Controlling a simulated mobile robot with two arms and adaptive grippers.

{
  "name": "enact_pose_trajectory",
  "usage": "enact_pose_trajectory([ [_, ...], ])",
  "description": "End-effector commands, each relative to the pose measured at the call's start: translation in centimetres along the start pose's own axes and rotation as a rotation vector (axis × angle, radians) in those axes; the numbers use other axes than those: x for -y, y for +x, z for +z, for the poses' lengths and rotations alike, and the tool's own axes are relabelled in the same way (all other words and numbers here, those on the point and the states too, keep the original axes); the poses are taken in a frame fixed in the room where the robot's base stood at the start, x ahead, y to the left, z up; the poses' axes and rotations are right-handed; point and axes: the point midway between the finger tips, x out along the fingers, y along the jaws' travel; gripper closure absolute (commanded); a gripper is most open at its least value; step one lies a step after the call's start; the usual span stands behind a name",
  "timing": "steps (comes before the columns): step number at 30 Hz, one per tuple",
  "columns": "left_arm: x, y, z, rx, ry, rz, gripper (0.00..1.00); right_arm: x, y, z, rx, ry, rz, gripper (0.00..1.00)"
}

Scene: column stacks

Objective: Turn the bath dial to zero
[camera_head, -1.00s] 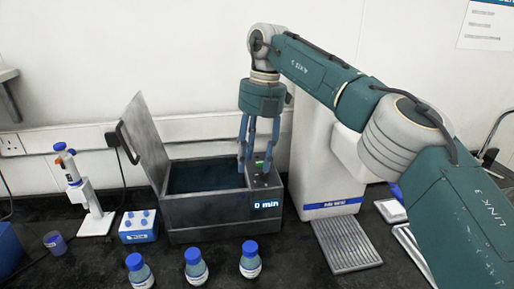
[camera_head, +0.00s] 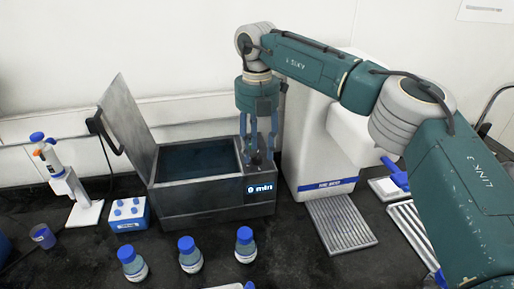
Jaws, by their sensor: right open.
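The bath (camera_head: 205,208) is a dark grey box with its lid (camera_head: 128,128) raised at the left and dark liquid inside. Its display (camera_head: 260,188) reads "0 min". My right gripper (camera_head: 258,150) points down over the right end of the bath top, behind the display. Its blue fingers are apart, one on each side of the small dial area. The dial itself is mostly hidden between the fingers, and I cannot tell whether they touch it. My left gripper is not in view.
Several blue-capped bottles (camera_head: 190,255) stand in front of the bath. A blue rack (camera_head: 128,214) and a pipette on a stand (camera_head: 62,180) are at the left. A white machine (camera_head: 309,150) with a ridged tray (camera_head: 340,224) stands close on the right.

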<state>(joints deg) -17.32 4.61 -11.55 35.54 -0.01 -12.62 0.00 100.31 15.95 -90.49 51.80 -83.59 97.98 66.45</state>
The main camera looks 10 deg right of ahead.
Motion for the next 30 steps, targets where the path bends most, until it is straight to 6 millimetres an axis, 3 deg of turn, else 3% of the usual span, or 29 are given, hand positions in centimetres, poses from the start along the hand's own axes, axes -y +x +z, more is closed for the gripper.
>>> enact_pose_trajectory([
  [12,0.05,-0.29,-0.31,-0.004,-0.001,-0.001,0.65,0.01,1.2,0.0,0.001,0.0,0.0,0.57],
  [13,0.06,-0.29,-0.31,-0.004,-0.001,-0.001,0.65,0.01,1.2,0.0,0.001,0.0,0.0,0.59],
  [19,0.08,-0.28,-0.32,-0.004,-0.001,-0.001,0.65,0.0,1.18,0.0,0.001,0.0,0.0,0.99],
  [30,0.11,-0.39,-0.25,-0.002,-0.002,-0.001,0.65,-0.02,1.11,0.01,0.001,-0.042,0.001,1.0],
])
